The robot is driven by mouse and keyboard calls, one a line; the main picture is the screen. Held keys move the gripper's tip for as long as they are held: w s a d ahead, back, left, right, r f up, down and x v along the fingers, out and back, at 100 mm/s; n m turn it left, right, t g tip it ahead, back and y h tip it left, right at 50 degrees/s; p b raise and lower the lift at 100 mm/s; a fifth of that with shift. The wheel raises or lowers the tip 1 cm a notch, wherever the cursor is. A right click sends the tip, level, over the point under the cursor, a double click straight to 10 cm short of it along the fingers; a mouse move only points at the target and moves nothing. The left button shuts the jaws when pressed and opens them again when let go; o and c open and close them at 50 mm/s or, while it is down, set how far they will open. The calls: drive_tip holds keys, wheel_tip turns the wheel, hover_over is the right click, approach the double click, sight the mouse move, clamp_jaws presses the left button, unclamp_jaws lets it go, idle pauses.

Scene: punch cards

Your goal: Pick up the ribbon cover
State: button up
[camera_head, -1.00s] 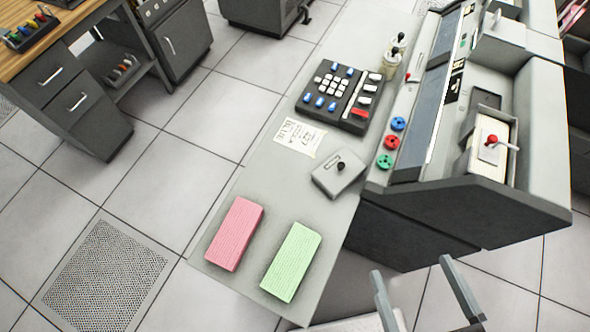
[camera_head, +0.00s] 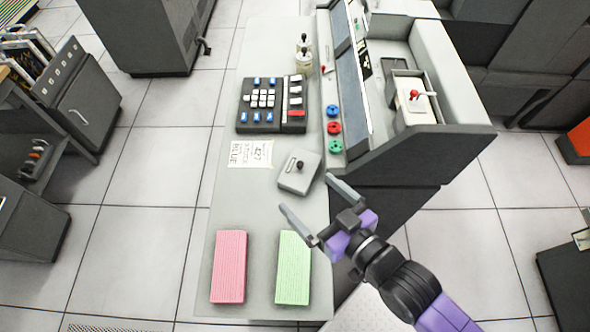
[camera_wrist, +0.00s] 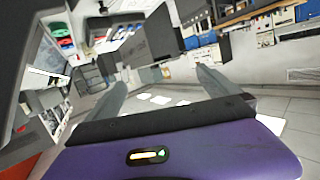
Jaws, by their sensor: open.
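A small grey block with a black knob on top (camera_head: 292,181), which looks like the ribbon cover, lies on the desk strip (camera_head: 225,195), left of the machine. Its slot-like mark faces up, and nothing holds it. My gripper (camera_head: 306,193) is open and empty, with its fingers pointing up-left in the head view, close to the near edge of the block. I cannot tell its height above the desk. In the wrist view the open fingers (camera_wrist: 162,82) show with nothing between them, and I cannot make out the block there.
Pink (camera_head: 229,266) and green (camera_head: 293,270) card stacks lie at the desk's near end, the green one close to my gripper. A paper note (camera_head: 250,154) and a black keypad (camera_head: 270,104) lie beyond. The machine's dark side (camera_head: 385,210) stands to the right.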

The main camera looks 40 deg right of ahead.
drive_tip(key=m+g, duration=0.2)
hover_over(301, 168)
drive_tip(key=s+a, duration=0.2)
drive_tip(key=a, duration=0.5)
wheel_tip(301, 168, down, 5)
drive_tip(key=w+d+f+m+g, duration=0.1)
drive_tip(key=w+d+f+g, duration=0.1)
drive_tip(key=w+d+f+m+g+p, duration=0.1)
drive_tip(key=w+d+f+m+g, duration=0.1)
drive_tip(key=w+d+g, duration=0.1)
drive_tip(key=w+d+f+m+g+p, duration=0.1)
drive_tip(key=w+d+f+g, duration=0.2)
drive_tip(key=shift+m, duration=0.4)
drive_tip(key=s+g, duration=0.1)
drive_tip(key=s+f+m+g, duration=0.1)
drive_tip(key=s, duration=0.1)
drive_tip(key=s+m+g, duration=0.1)
drive_tip(key=s+g, duration=0.1)
drive_tip(key=shift+a+f+y, duration=0.2)
drive_tip(key=shift+f+y, duration=0.1)
drive_tip(key=shift+f, duration=0.1)
drive_tip(key=shift+s+f, duration=0.2)
drive_tip(key=shift+f, duration=0.05)
drive_tip(key=shift+w+d+f+p, duration=0.1)
drive_tip(key=shift+f+p, duration=0.15)
drive_tip(key=shift+f, duration=1.6)
drive_tip(key=shift+w+d+f+p, duration=0.1)
drive_tip(key=shift+f+p, duration=0.15)
drive_tip(key=shift+f, duration=1.55)
drive_tip(key=c, duration=1.2)
